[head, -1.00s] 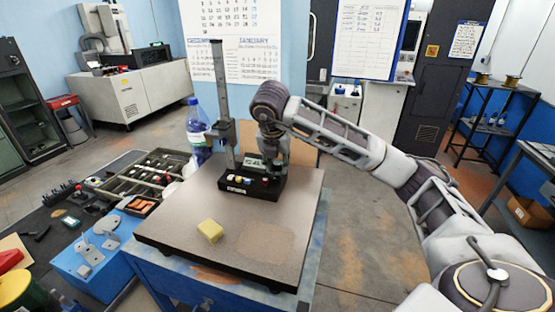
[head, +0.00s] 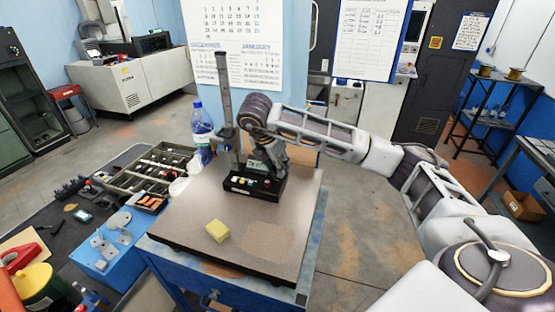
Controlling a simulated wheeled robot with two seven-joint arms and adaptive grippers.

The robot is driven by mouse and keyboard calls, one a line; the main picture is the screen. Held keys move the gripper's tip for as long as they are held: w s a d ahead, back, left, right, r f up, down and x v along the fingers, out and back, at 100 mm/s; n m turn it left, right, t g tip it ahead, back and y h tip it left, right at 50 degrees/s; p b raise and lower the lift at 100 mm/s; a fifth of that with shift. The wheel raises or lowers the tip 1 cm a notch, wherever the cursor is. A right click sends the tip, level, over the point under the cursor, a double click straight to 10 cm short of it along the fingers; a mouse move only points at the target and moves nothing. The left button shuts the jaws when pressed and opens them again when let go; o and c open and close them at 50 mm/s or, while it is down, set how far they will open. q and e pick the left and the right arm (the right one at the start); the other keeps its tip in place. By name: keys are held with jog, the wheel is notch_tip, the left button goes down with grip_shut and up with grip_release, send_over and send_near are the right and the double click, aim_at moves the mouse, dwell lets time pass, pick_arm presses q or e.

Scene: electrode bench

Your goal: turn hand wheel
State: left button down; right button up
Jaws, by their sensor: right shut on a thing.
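A black instrument base (head: 256,186) with coloured knobs stands at the back of the brown-topped bench (head: 190,225). A tall dark column (head: 224,85) rises from its left side. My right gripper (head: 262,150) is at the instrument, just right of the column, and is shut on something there. The arm links hide most of the gripper and what it holds, so the hand wheel itself cannot be made out. My left gripper is not in view.
A bottle (head: 202,128) stands left of the column. A parts tray (head: 150,172) and blue box (head: 110,247) are at left. The front right of the bench top is clear.

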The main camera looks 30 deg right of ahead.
jog(key=shift+r+m+p, duration=0.15)
jog(key=shift+m+p, duration=0.35)
jog(key=shift+p, duration=0.1)
jog(key=shift+w, duration=0.1)
jog(key=shift+g, duration=0.3)
jog(key=o, duration=0.8)
jog(key=shift+c, duration=0.2)
jog(key=shift+f, duration=0.2)
